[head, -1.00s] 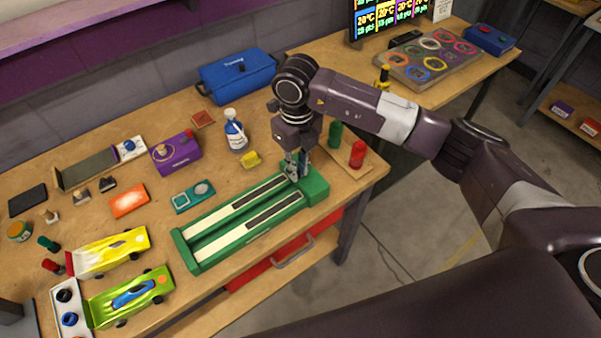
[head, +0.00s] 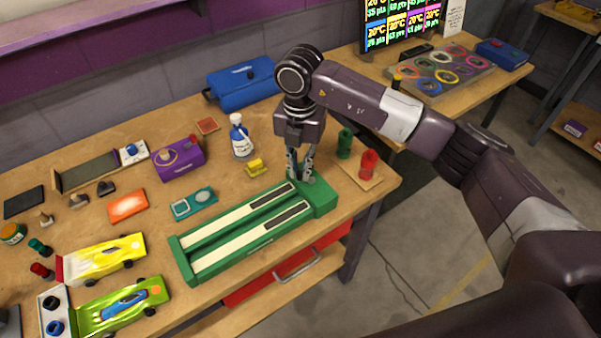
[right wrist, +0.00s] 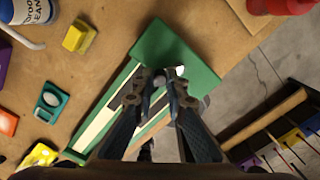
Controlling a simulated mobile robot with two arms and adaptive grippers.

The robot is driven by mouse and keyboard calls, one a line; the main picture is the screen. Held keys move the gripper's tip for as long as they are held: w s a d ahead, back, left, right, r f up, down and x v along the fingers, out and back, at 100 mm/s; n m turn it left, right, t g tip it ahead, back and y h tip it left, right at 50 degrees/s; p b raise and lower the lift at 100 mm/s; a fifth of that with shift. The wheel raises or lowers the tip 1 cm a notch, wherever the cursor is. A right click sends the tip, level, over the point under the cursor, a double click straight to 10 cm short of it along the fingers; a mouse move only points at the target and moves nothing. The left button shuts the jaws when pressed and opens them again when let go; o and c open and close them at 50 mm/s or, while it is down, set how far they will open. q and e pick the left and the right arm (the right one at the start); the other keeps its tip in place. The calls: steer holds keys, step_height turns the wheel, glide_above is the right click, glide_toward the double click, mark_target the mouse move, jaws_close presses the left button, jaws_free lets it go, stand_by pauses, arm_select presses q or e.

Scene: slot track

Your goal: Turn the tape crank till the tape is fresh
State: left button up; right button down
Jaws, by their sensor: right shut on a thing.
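A green tape track (head: 185,262) lies on the workbench with two cream tape strips, each with a dark section towards its right end. It also shows in the right wrist view (right wrist: 172,42). My right gripper (head: 300,178) points down at the green end block (head: 322,198). In the right wrist view its fingertips (right wrist: 163,75) are closed at that block, on the crank. The crank itself is mostly hidden by the fingers, with only a small pale metal part showing between them. My left gripper is not in view.
A yellow block (head: 256,167), a white-and-blue bottle (head: 241,140) and a teal gauge (head: 194,202) stand left of the gripper. A green bottle (head: 344,146) and a red bottle (head: 367,165) stand just to its right. Two toy cars (head: 105,258) are at the left front.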

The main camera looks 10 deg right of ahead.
steer(key=m, duration=0.2)
steer(key=w+m, duration=0.1)
steer(key=shift+d+m+b, duration=0.25)
steer(key=shift+m+b, duration=0.05)
steer(key=shift+b, duration=0.05)
steer(key=shift+w+d+r+m, duration=0.1)
steer(key=shift+w+m, duration=0.05)
steer(key=shift+m, duration=0.55)
steer(key=shift+w+d+m, duration=0.1)
steer(key=shift+m, duration=0.6)
steer(key=c, duration=1.9)
jaws_free()
steer(key=shift+c, duration=0.2)
step_height(320, 180, up, 12)
